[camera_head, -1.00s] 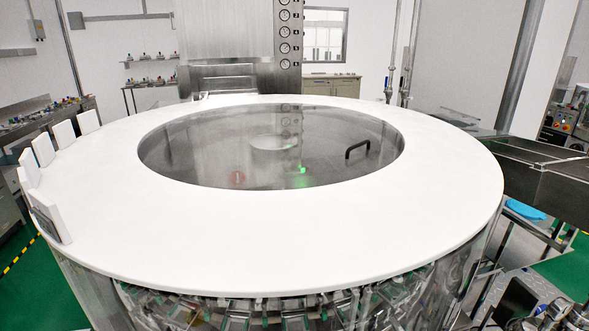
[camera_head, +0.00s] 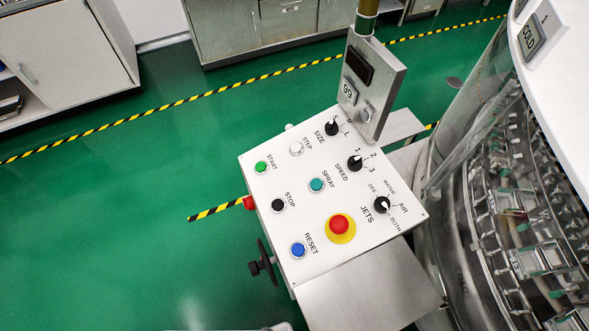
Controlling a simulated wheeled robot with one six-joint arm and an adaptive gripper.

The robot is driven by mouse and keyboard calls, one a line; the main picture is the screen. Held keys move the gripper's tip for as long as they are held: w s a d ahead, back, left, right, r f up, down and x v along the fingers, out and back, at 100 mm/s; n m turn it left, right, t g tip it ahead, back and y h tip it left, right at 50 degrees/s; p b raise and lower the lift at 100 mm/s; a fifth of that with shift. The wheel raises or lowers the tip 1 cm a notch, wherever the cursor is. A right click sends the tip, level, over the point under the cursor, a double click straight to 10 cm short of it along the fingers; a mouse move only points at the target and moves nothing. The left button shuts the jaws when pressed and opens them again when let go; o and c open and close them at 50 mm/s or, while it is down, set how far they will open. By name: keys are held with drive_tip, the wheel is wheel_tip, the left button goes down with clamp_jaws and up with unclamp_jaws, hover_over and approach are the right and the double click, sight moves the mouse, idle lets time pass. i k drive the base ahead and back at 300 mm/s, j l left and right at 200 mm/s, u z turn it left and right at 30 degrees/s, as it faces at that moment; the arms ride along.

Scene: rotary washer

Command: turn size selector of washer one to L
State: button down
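The size selector (camera_head: 332,129) is a small black rotary knob at the top of a tilted white control panel (camera_head: 262,214). The word SIZE is printed to its left and an L to its right. Its pointer is too small to read surely. The washer (camera_head: 480,200) stands at the right, with a white rim and a small sign reading 1 and COLD (camera_head: 532,38). My gripper is not in view.
The panel also has a speed knob (camera_head: 355,163), a jets knob (camera_head: 382,205), a red emergency button (camera_head: 339,225) and several push buttons. A grey display box (camera_head: 373,80) rises behind the size selector. Green floor (camera_head: 110,230) lies open at the left.

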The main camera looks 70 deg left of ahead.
sight(331, 128)
drive_tip(key=u, duration=1.4)
